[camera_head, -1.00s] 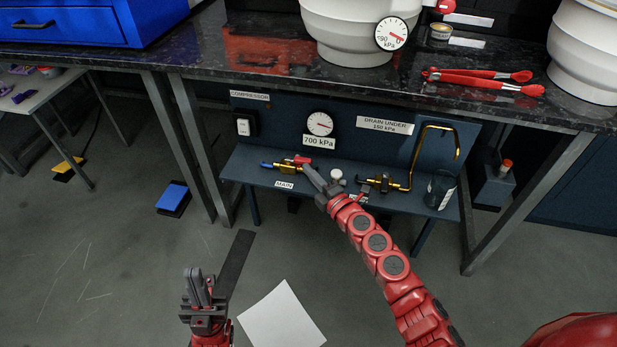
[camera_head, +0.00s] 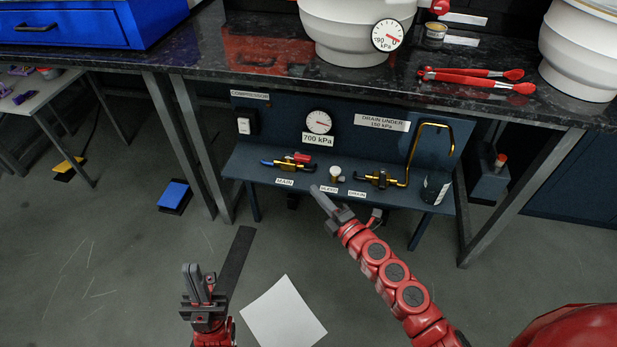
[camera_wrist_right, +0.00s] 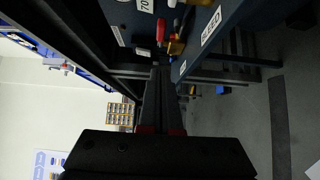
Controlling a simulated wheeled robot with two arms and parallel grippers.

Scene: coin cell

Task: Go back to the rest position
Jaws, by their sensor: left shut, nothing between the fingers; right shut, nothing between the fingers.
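My left gripper (camera_head: 199,283) is shut and empty above the grey floor at the lower left of the head view. My right gripper (camera_head: 319,192) is shut and empty in front of the lower shelf's front edge, just below the valve labels. It is apart from the valves in the head view. In the right wrist view the right gripper (camera_wrist_right: 157,85) points toward the underside of the bench, its fingers together. The main valve (camera_head: 297,158) with a red handle, a pale round knob (camera_head: 335,173) and a brass drain valve (camera_head: 382,180) stand on the shelf.
The dark bench top (camera_head: 260,62) carries a white vessel (camera_head: 355,30), red-handled tongs (camera_head: 480,78) and a blue box (camera_head: 75,22).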

